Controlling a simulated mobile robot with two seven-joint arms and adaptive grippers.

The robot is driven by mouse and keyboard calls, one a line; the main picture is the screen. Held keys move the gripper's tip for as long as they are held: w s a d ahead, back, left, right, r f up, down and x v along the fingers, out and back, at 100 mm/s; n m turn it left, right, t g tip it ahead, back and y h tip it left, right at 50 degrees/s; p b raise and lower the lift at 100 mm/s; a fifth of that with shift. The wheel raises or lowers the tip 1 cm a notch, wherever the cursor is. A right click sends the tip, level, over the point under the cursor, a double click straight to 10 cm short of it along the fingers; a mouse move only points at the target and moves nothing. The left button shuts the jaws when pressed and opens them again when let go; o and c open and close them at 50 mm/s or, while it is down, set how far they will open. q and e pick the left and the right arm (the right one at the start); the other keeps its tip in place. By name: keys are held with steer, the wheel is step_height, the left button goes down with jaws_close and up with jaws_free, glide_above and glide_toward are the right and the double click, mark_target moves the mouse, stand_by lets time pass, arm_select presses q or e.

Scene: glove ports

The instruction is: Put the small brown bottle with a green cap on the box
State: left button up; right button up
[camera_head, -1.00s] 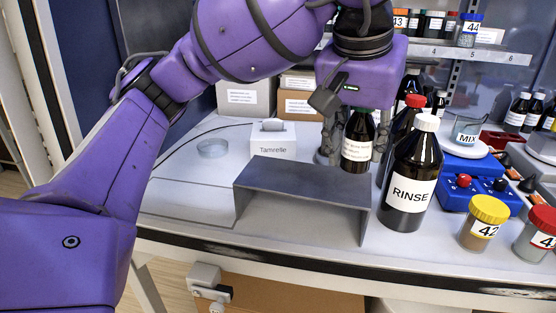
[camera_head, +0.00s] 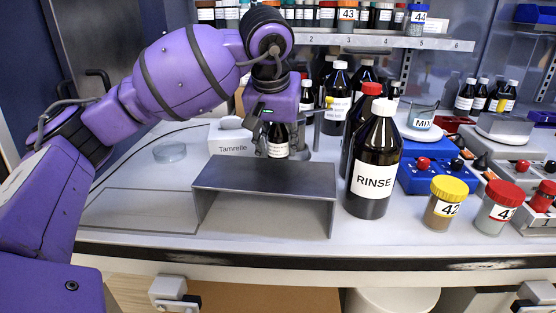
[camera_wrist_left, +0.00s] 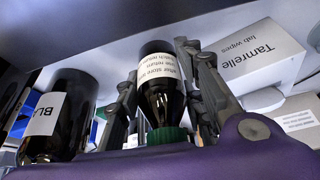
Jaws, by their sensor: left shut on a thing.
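The small brown bottle (camera_head: 278,141) with a white label is upright in my left gripper (camera_head: 282,147). Its green cap (camera_wrist_left: 166,135) shows in the left wrist view, with the fingers on both sides of the bottle (camera_wrist_left: 160,98). In the head view the cap is hidden by the gripper. The grey open-fronted metal box (camera_head: 265,178) stands near the bench front. The bottle shows just over the box's back edge; whether it is above the top or behind it I cannot tell. The box top is bare. My right gripper is not in view.
The Tamrelle wipes box (camera_head: 230,137) is close on the left of the gripper. The tall RINSE bottle (camera_head: 374,165) and a red-capped bottle (camera_head: 361,115) stand right of the metal box. A shelf (camera_head: 380,41) runs behind. Free bench lies to the left.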

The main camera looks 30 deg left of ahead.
mark_target(275, 134)
arm_select(q)
steer(key=shift+w+a+f, duration=0.2)
steer(key=shift+w+f, duration=0.05)
steer(key=shift+f, duration=0.15)
steer(key=shift+w+a+f, duration=0.1)
steer(key=shift+f, duration=0.8)
steer(key=shift+w+a+f, duration=0.1)
steer(key=shift+f, duration=0.75)
steer(key=shift+f, duration=0.1)
steer(key=shift+f+b, duration=0.15)
steer(key=shift+b, duration=0.15)
steer(key=o, duration=1.2)
steer(key=shift+s+d+r, duration=0.1)
steer(key=shift+r, duration=0.5)
steer(key=p+v, duration=0.1)
steer(key=v, duration=1)
steer(key=shift+s+r, duration=0.1)
steer(key=shift+s, duration=0.1)
